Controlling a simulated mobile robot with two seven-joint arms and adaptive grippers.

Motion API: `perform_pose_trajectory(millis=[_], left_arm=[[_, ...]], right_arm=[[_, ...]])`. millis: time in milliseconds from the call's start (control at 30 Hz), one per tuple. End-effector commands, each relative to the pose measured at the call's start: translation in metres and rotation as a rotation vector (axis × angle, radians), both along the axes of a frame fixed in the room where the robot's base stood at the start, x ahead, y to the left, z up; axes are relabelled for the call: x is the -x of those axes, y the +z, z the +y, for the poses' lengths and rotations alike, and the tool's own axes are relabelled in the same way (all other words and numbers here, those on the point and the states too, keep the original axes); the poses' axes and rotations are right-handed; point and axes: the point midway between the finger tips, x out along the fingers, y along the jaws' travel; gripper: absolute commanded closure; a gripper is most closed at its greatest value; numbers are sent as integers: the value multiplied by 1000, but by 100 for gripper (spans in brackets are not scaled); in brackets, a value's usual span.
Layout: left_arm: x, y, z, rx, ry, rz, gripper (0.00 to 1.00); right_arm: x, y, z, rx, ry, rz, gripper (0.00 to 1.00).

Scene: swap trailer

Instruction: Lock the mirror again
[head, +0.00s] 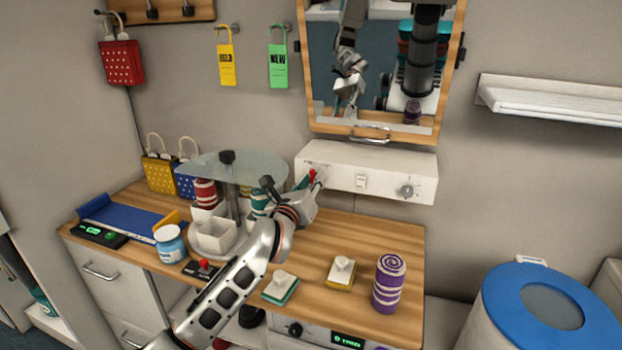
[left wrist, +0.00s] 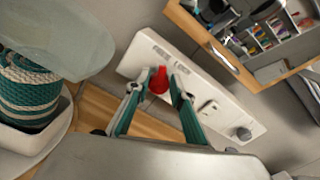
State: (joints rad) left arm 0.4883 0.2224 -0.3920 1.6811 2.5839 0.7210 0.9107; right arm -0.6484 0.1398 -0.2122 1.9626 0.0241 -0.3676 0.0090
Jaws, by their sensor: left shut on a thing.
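The mirror (head: 375,75) hangs in a wooden frame on the wall, with a metal handle (head: 370,133) at its lower edge. A white control box (head: 335,180) is below it, with a switch and a round knob (head: 407,190). My left gripper (head: 312,183) is at the left part of this box. In the left wrist view its fingers (left wrist: 158,88) are shut on a red lever (left wrist: 158,78) below lettering too blurred to read fully. The frame and handle (left wrist: 222,58) show to the upper right there. My right gripper is seen only as a reflection, if at all.
A glass-topped round stand (head: 232,165) with rolled towels is left of my left arm. A purple rolled towel (head: 389,283), stamps (head: 341,272) and a blue jar (head: 170,243) stand on the wooden counter (head: 320,310). A blue-lidded bin (head: 540,305) is at the right.

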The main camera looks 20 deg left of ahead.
Motion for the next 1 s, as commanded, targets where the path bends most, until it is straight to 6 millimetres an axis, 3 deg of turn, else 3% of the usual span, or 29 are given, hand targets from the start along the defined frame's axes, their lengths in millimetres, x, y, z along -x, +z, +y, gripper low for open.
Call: perform_pose_trajectory(millis=[267,533,1000], left_arm=[[0,3,-2,-265,0,-6,98],[0,2,-4,-522,1,-17,98],[0,0,-8,-927,1,-31,98]], right_arm=[[0,23,-2,4,0,1,8],[11,7,-23,36,-30,51,8],[12,7,-22,27,-44,58,8]])
